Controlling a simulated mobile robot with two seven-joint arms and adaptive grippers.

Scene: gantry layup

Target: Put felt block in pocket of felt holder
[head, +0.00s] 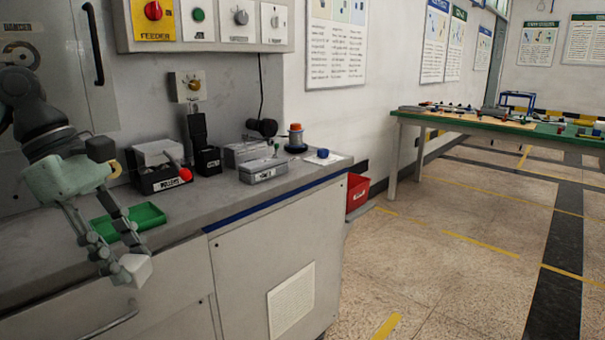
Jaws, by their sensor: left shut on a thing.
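My left gripper (122,272) comes in from the left, pointing down in front of the cabinet's front edge. It is shut on a small whitish block (137,268), which looks like the felt block; the fingers cover part of it. The block is clear of the counter. I cannot tell for sure which container is the felt holder. A small black holder (207,160) with a white label stands upright on the counter, up and right of the gripper; its label is too small to read. My right gripper is not in view.
A green tray (148,216) lies on the grey counter (215,205) behind the gripper. A labelled black box with a red ball (185,174), a grey box (262,171) and a spool (296,140) stand further back. A red bin (357,190) is on the floor.

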